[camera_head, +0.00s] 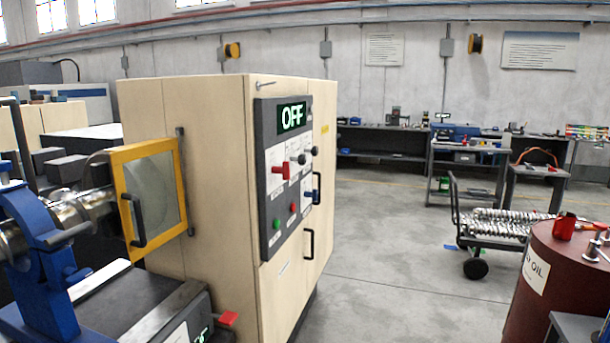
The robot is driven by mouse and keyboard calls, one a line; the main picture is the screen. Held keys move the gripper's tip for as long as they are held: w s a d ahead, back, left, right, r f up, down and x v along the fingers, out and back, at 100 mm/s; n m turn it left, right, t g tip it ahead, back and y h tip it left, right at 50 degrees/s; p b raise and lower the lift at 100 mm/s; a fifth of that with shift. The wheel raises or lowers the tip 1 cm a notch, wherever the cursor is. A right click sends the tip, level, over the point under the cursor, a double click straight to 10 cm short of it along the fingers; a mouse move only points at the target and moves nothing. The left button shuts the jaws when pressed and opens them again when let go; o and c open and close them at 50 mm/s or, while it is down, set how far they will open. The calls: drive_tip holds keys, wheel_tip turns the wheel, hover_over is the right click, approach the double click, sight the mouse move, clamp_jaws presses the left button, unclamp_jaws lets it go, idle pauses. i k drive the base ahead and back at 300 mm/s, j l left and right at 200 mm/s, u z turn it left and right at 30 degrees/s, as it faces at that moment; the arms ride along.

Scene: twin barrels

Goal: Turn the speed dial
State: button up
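A beige machine cabinet (200,150) stands left of centre with a dark control panel (266,200) on its right-hand face. A green button (277,223) and a red button (293,208) sit lower. The labels are too small to read, so I cannot tell which control is the speed dial. My gripper is not in view.
A yellow-framed window door (123,165) and a blue support (45,250) around a metal shaft are at left. A dark red oil barrel (560,275) stands at right, with a loaded cart (495,228) behind it. Grey floor (400,270) is clear between cabinet and barrel.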

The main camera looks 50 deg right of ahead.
sight(301, 159)
drive_tip(key=z, duration=1.35)
